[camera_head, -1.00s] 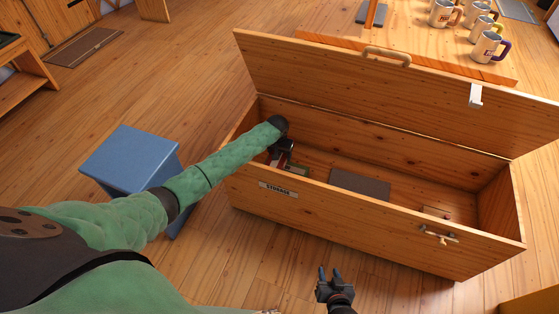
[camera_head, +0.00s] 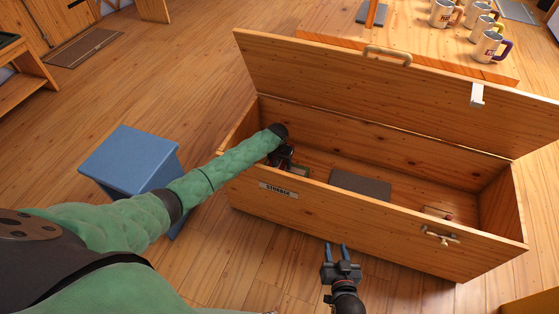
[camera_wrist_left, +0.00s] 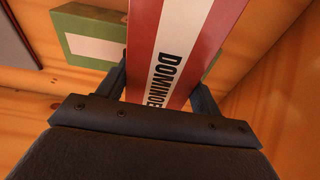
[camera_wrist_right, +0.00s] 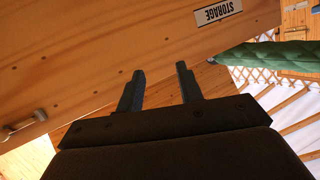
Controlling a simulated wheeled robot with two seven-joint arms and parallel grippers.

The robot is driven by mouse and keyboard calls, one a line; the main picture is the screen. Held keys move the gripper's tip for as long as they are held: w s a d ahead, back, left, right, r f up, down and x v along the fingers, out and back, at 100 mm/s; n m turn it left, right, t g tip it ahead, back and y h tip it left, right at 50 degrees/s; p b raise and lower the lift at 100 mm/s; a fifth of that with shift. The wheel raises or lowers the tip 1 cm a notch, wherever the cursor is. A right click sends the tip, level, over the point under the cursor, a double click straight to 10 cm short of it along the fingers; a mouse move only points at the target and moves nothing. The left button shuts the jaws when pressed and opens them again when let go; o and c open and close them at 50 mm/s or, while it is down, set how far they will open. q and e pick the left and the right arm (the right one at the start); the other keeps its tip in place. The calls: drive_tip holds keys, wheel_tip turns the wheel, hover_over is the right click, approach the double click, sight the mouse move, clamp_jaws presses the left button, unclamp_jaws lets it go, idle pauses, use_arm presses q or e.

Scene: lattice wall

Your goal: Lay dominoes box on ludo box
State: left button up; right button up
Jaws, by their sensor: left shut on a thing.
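My left gripper (camera_head: 280,158) reaches down into the left end of the open wooden chest. In the left wrist view it is shut on the red and white dominoes box (camera_wrist_left: 172,50), whose lettering reads along its pale stripe. A green box with a pale panel (camera_wrist_left: 88,42) lies beyond and partly behind it; its name is not readable, so I cannot tell if it is the ludo box. Whether the two boxes touch is unclear. My right gripper (camera_head: 335,246) is open and empty, outside the chest's front wall.
The wooden chest (camera_head: 350,220) has its lid (camera_head: 370,90) raised and a storage label in front. A blue stool (camera_head: 130,160) stands left. Several mugs (camera_head: 486,46) stand on a table behind.

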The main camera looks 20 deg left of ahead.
use_arm(q)
drive_tip(key=o, duration=1.2)
drive_tip(key=shift+f, duration=0.15)
use_arm(e)
drive_tip(key=shift+s+f, duration=0.1)
drive_tip(key=shift+f, duration=0.1)
use_arm(q)
drive_tip(key=shift+r, duration=0.45)
drive_tip(key=r, duration=0.3)
drive_tip(key=r+p, duration=0.1)
drive_tip(key=r, duration=0.1)
drive_tip(key=shift+s, duration=0.4)
drive_tip(key=r, duration=0.3)
drive_tip(key=shift+s+p, duration=0.25)
drive_tip(key=shift+p, duration=0.1)
drive_tip(key=shift+s+r, duration=0.1)
drive_tip(key=shift+r, duration=0.85)
drive_tip(key=shift+s+r, duration=0.15)
drive_tip(key=shift+r, duration=0.55)
use_arm(e)
drive_tip(key=s+d+f+g+h, duration=0.1)
drive_tip(key=s+f+g, duration=0.5)
drive_tip(key=s+f, duration=0.5)
drive_tip(key=shift+s+d+f+g, duration=0.3)
drive_tip(key=shift+f+g, duration=0.1)
drive_tip(key=shift+f, duration=1.6)
